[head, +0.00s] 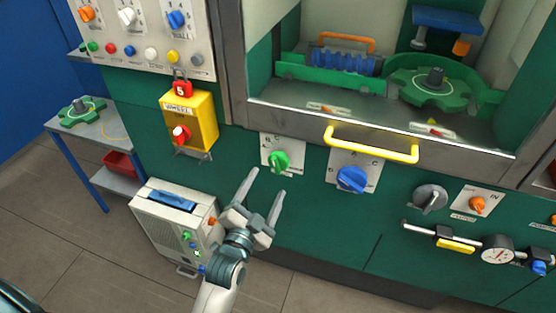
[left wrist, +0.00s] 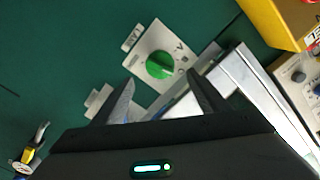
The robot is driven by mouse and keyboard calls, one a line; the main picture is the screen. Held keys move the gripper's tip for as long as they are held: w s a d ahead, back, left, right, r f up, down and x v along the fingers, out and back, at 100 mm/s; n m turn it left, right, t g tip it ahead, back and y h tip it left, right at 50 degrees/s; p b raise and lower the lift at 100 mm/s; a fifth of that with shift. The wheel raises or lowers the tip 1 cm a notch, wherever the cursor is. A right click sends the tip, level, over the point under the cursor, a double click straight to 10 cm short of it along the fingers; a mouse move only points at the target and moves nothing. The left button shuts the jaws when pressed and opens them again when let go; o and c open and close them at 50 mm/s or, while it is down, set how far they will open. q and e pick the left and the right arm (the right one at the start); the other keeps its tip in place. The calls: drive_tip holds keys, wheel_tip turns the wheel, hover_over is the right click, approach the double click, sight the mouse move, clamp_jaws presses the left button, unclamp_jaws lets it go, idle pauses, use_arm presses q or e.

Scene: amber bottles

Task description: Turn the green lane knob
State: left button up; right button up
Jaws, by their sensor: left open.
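The green lane knob (head: 280,161) sits on a white lettered plate on the green machine front, left of a larger blue knob (head: 352,179). In the left wrist view the green knob (left wrist: 160,65) shows beyond the fingertips, between them and a little above. My left gripper (head: 264,184) is open and empty, just below and in front of the knob, apart from it. Its two fingers (left wrist: 160,90) also show spread in the left wrist view. My right gripper is not in view.
A yellow handle bar (head: 371,145) juts out above the blue knob. A yellow box (head: 189,122) with a red knob and lock is at the left. A white wheeled unit (head: 165,222) stands below on the floor. A gauge (head: 497,256) is at the right.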

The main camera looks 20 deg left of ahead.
sight(275, 167)
use_arm(q)
drive_tip(key=w+p, duration=0.1)
drive_tip(key=w, duration=0.7)
drive_tip(key=shift+w+d+p, duration=0.15)
drive_tip(key=shift+w+p, duration=0.15)
drive_tip(key=shift+w, duration=0.85)
drive_tip(key=c, duration=1)
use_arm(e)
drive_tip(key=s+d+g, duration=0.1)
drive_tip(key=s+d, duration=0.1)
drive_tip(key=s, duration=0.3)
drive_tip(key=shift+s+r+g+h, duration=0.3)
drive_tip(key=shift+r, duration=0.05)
